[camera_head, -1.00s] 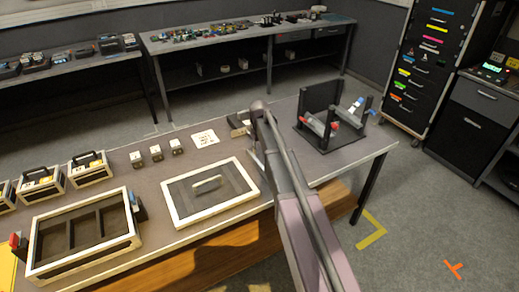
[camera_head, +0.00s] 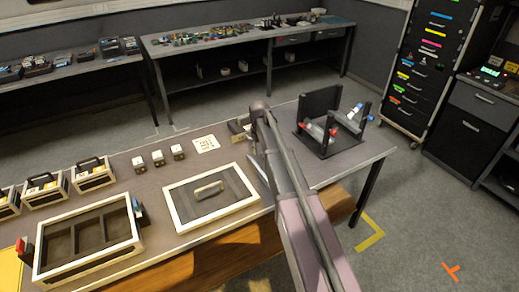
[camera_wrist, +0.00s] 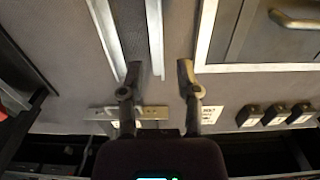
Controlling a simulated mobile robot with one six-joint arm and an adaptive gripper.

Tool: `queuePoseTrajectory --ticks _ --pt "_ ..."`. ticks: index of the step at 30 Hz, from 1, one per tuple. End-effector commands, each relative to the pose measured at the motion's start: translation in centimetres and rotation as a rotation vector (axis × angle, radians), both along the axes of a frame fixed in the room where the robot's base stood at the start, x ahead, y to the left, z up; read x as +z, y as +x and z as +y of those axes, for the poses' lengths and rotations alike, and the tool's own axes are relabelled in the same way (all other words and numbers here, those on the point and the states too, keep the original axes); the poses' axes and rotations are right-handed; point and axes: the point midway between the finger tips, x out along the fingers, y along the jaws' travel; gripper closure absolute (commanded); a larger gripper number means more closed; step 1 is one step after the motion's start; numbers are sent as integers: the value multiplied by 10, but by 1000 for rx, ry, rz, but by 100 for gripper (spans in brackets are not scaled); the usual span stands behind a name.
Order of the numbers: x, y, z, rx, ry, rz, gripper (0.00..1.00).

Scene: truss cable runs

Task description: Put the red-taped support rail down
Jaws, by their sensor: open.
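The red-taped support rail (camera_head: 319,131) is a short grey bar with red ends. It rests tilted in the black stand (camera_head: 321,98) at the right end of the table, beside a blue-taped bar (camera_head: 347,119). My gripper (camera_wrist: 158,68) is open in the wrist view, with nothing seen held between its fingers. It is over the table, left of the stand. In the head view my arm hides the gripper.
A grey channel with pale edges (camera_wrist: 155,40) lies by the fingers. The framed panel with a handle (camera_head: 180,208) lies left of my arm.

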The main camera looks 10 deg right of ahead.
Motion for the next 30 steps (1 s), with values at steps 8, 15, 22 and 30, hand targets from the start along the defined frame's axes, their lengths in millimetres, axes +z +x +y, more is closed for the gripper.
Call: queuePoseTrajectory --ticks 8,15,22,30 --pt "0 -3 0 -2 0 0 57" --pt "0 -49 -1 -44 1 0 57" --pt "0 -146 -2 -143 2 1 57" --pt "0 -253 -2 -265 4 1 57"
